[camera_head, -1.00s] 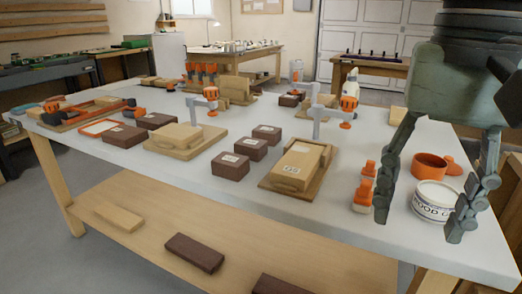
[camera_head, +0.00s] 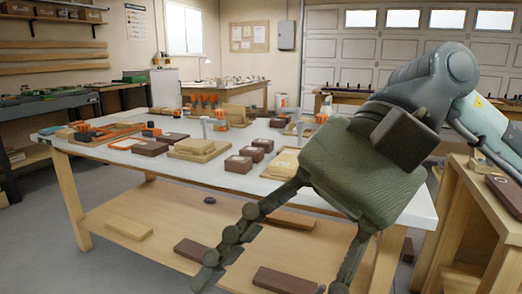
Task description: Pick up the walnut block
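Several dark brown blocks that look like walnut are in view, and I cannot tell which one the task means. Labelled dark blocks lie on the white tabletop, such as one at the front middle (camera_head: 238,164) and one further left (camera_head: 150,148). Unlabelled dark blocks lie on the lower shelf, one at the left (camera_head: 190,251) and one at the front (camera_head: 284,281). My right gripper (camera_head: 270,285) is large in the foreground, fingers spread wide and pointing down, with nothing seen between them. It hides the table's front right part. My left gripper is out of view.
A wooden bench (camera_head: 463,222) at the right carries a dark labelled block (camera_head: 508,193). Floor at the left is clear.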

